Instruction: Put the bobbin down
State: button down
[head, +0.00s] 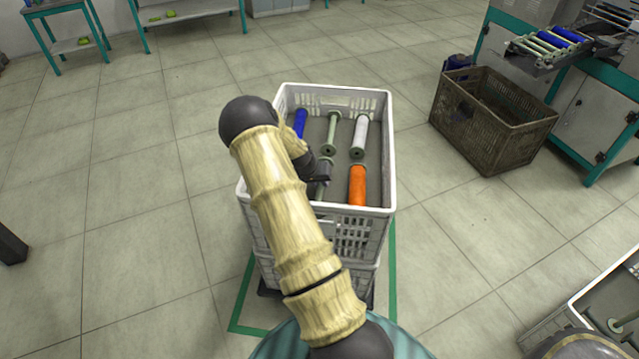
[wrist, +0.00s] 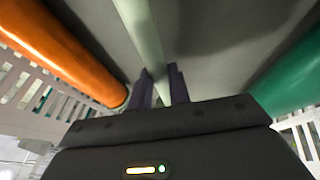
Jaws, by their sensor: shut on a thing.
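A bare, pale grey-green bobbin (wrist: 145,35) lies between the two dark fingers of my gripper (wrist: 160,88) in the wrist view. The gripper is shut on its thin core. In the head view my gripper (head: 320,180) is down inside the white crate (head: 377,212), left of an orange bobbin (head: 357,185). My arm hides much of the held bobbin there. The grey crate floor shows close beneath it in the wrist view; I cannot tell whether the bobbin touches it.
A blue bobbin (head: 300,122), another bare bobbin (head: 331,133) and a pale lilac bobbin (head: 360,135) lie in the crate's far row. A green bobbin (wrist: 292,77) lies on the other side of my gripper. A brown crate (head: 490,125) stands at right.

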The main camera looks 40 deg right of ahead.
jog(key=shift+f, duration=0.15)
jog(key=c, duration=1.3)
grip_release()
jog(key=p+v, duration=0.1)
jog(key=v, duration=1.1)
jog(key=s+a+r+n+y, duration=0.1)
jog(key=s+a+r+n, duration=0.2)
jog(key=s+a, duration=0.3)
jog(key=s+a+r+n+t+y, duration=0.1)
jog(key=s+a+r, duration=0.4)
jog(key=a, duration=0.7)
jog(key=s+a+r+n+y, duration=0.3)
jog(key=s+a+r+n, duration=0.1)
jog(key=s+a, duration=0.3)
jog(key=shift+s+a+r+n+t, duration=0.1)
jog(key=shift+s+a+n+t, duration=0.1)
jog(key=shift+a, duration=0.5)
jog(key=shift+s+a+r+n+t, duration=0.1)
jog(key=shift+s+a+n, duration=0.1)
jog(key=shift+a, duration=0.5)
